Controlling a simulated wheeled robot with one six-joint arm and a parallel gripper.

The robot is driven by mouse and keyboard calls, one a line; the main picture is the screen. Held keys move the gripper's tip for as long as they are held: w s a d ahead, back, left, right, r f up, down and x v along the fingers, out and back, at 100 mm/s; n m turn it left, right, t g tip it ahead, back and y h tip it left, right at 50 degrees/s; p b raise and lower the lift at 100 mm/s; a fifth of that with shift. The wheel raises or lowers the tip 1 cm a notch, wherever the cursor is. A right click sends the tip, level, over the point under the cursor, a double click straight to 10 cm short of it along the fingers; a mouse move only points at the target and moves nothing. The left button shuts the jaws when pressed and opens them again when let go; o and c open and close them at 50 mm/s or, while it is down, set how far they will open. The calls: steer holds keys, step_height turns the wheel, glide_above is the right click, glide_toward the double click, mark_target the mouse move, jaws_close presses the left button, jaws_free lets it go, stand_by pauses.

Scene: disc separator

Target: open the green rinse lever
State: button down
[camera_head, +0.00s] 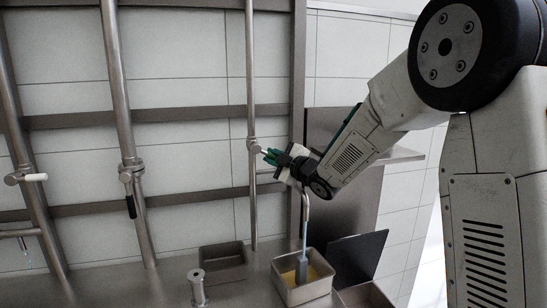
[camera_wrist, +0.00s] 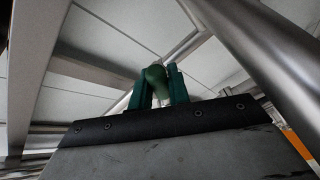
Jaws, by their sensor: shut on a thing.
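The green rinse lever (camera_wrist: 155,78) shows in the wrist view as a rounded green handle between the two teal fingers of my gripper (camera_wrist: 158,88). The fingers are shut on it from both sides. In the head view my gripper (camera_head: 272,157) is at the valve (camera_head: 252,144) on a thin vertical pipe, and the fingers hide most of the lever. A curved spout (camera_head: 306,198) hangs below my wrist. A pale bluish stream (camera_head: 305,232) runs from it down toward a square metal tray (camera_head: 290,300).
Two other pipe valves, one with a white handle (camera_head: 35,177) and one with a black handle (camera_head: 131,206), are at the left. A metal cylinder (camera_head: 197,287), a recessed basin (camera_head: 223,254) and a dark upright panel (camera_head: 357,258) are on the steel counter below my arm.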

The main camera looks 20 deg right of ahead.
steer(key=c, duration=1.3)
jaws_free()
steer(key=shift+r, duration=0.15)
steer(key=r, duration=0.3)
steer(key=shift+s+r, duration=0.2)
steer(key=shift+r, duration=0.15)
steer(key=s, duration=1)
steer(key=s+r, duration=0.1)
steer(key=s, duration=0.4)
steer(key=shift+s+d, duration=0.1)
steer(key=shift+s, duration=0.25)
